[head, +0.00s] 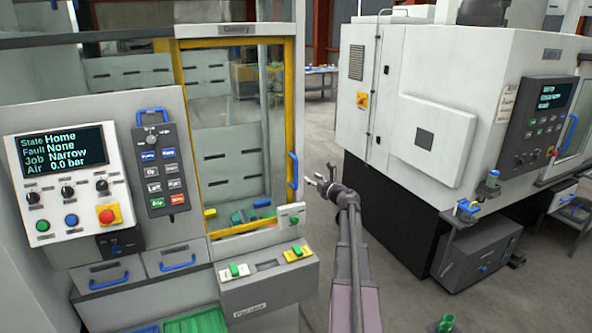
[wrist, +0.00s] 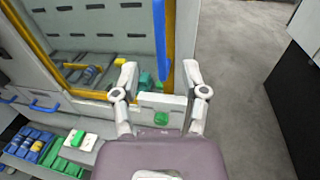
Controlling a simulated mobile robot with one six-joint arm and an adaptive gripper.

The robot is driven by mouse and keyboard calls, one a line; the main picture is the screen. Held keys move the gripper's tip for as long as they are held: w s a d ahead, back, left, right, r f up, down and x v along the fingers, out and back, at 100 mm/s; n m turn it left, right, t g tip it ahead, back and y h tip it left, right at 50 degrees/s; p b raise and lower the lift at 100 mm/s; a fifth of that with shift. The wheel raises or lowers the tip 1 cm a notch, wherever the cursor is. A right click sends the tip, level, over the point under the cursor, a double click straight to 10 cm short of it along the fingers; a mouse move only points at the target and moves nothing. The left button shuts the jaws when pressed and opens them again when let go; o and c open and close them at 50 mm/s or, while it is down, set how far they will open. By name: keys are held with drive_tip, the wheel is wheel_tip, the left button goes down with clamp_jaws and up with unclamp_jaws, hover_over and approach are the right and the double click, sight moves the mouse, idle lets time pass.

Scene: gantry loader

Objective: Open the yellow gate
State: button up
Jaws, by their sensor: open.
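The yellow gate (head: 289,105) is a yellow-framed clear panel on the machine's front, and it looks closed. Its upright blue handle (head: 293,170) is on the right edge. My gripper (head: 322,180) is open and empty, just right of the handle with a small gap in the head view. In the wrist view the gate's frame (wrist: 86,93) fills the upper left. The handle (wrist: 160,40) shows in line with the space between the open fingertips of my gripper (wrist: 160,72). I cannot tell how far beyond the fingertips it is.
A control panel (head: 68,185) with a screen reading "Home" and a key pendant (head: 162,170) are left of the gate. Drawers (head: 177,258) and a ledge (head: 268,280) with switches stick out below. A second machine (head: 430,110) stands right. Grey floor lies between the machines.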

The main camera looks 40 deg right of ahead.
sight(297, 169)
drive_tip(key=w, duration=1)
drive_tip(key=shift+w+d, duration=0.2)
clamp_jaws()
